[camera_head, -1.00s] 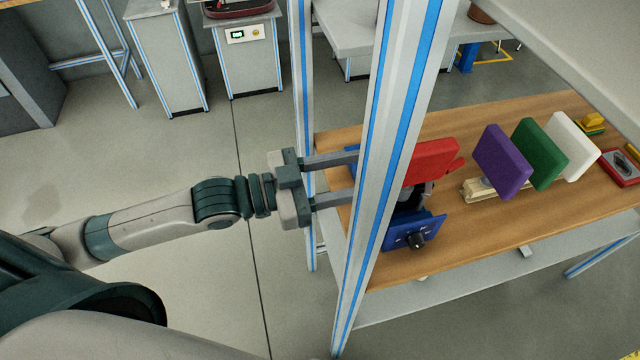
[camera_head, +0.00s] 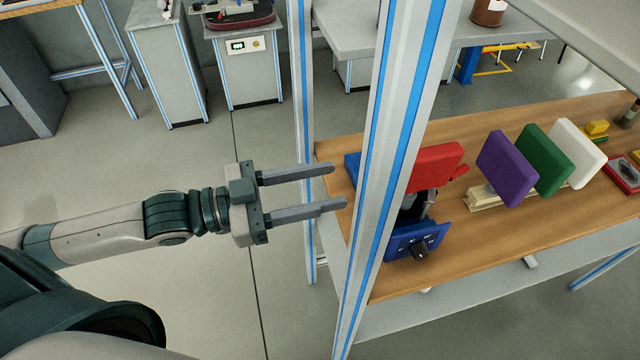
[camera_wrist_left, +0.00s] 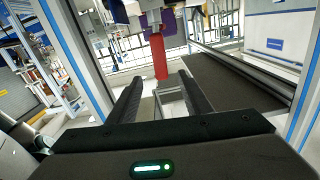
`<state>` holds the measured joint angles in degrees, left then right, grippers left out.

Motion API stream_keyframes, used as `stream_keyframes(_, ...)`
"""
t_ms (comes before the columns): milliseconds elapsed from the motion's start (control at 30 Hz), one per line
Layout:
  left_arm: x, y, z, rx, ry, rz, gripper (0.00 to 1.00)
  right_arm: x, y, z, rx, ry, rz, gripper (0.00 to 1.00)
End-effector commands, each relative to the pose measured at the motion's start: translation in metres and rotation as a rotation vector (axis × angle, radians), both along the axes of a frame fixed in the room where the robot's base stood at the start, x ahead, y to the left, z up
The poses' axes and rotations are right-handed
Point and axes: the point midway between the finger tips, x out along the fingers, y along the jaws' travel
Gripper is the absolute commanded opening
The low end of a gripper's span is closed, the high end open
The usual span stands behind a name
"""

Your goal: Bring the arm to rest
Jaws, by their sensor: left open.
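My left gripper (camera_head: 338,186) is open and empty in the head view, its two fingers parallel and pointing right at the near end of the wooden bench. The fingertips are close to the bench's left edge, left of the thick frame post. In the left wrist view the open fingers (camera_wrist_left: 160,95) show with nothing between them, and a red pad (camera_wrist_left: 158,56) hangs beyond them. My left arm (camera_head: 105,225) stretches in from the left. My right gripper is in neither view.
A frame post (camera_head: 392,150) with blue strips stands right of my gripper. On the wooden bench (camera_head: 480,245) are a red pad (camera_head: 434,167), a blue box with a black knob (camera_head: 415,240), and purple (camera_head: 506,167), green (camera_head: 543,158) and white (camera_head: 572,150) pads. The floor (camera_head: 120,170) around my arm is clear.

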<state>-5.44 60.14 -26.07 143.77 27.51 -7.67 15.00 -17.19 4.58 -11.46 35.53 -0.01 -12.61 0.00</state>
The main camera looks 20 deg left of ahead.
Motion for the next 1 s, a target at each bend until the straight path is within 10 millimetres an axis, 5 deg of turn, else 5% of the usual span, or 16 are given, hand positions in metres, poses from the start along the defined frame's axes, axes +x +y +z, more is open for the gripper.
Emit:
stream_keyframes(700,0.004,0.002,-0.004,0.003,0.002,0.009,0.45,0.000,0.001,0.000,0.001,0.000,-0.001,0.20)
stream_keyframes(867,0.025,0.013,-0.026,0.017,0.013,0.063,0.45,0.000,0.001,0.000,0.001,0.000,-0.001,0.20)
stream_keyframes(1000,0.059,0.036,-0.068,0.048,0.038,0.158,0.45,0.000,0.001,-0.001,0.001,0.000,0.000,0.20)
